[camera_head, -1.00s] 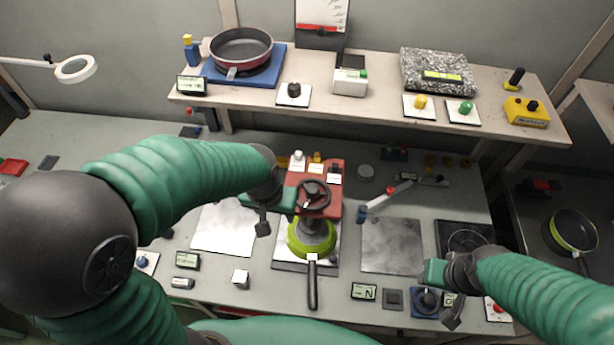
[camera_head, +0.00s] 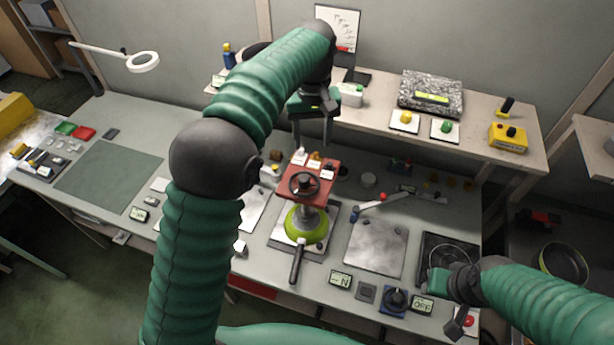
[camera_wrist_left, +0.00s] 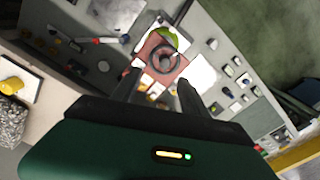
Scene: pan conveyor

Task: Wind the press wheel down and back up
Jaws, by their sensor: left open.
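The press has a red top plate (camera_head: 322,189) with a dark handwheel (camera_head: 305,185) on it. It stands over a lime-green pan (camera_head: 306,224) whose black handle points to the front. My left gripper (camera_head: 312,145) is raised above and behind the press, fingers down, open and empty. In the left wrist view the wheel (camera_wrist_left: 166,61) and red plate show beyond the two apart fingers (camera_wrist_left: 155,88), clear of them. My right gripper (camera_head: 450,300) hangs near the burner at the front right; its fingers are too unclear to judge.
A raised shelf (camera_head: 375,122) at the back carries a granite block (camera_head: 430,92), button plates and a yellow box (camera_head: 508,138). A steel plate (camera_head: 376,248) lies right of the press. A green mat (camera_head: 108,177) on the left is bare.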

